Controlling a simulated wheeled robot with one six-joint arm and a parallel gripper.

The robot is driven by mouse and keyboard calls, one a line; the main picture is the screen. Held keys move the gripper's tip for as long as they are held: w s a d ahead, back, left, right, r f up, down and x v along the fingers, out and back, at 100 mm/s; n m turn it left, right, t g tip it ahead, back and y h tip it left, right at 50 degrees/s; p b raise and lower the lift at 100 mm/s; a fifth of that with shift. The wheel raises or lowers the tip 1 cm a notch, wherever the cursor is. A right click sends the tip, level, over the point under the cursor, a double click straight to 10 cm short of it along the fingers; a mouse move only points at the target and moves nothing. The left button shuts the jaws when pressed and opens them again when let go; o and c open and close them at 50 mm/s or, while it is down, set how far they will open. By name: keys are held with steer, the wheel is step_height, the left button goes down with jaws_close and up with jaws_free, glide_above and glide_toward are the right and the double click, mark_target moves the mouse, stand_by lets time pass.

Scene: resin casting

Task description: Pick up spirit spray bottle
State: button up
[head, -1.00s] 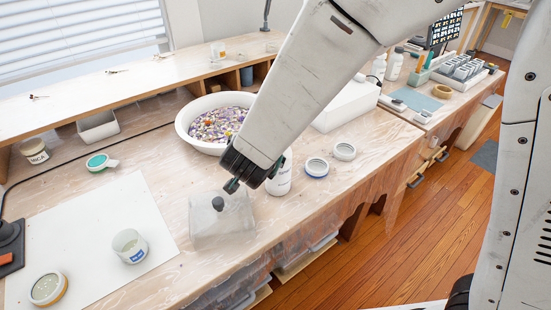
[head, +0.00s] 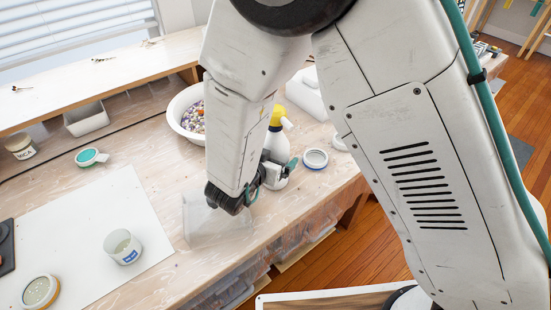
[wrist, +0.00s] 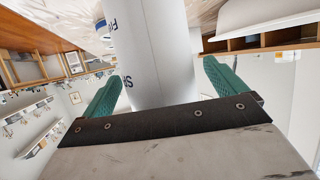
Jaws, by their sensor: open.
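The spirit spray bottle (head: 277,142) stands upright on the workbench in the head view, white with a yellow spray head. My gripper (head: 272,178) is low at its body, and part of the bottle is hidden behind it. In the wrist view the white bottle body (wrist: 155,45), with blue lettering, lies between the two green fingers of my gripper (wrist: 163,80). The gripper is open, with a gap showing on each side of the bottle.
A clear frosted box (head: 205,225) stands close left of my gripper. A round lidded jar (head: 315,160) sits right of the bottle. A white bowl (head: 176,122) of coloured bits is behind my arm. A cup (head: 122,247) stands on a white sheet (head: 85,235) at left.

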steer(key=shift+w+d+f, duration=0.15)
steer(key=shift+w+d, duration=0.15)
steer(key=shift+w, duration=0.15)
steer(key=c, duration=1.3)
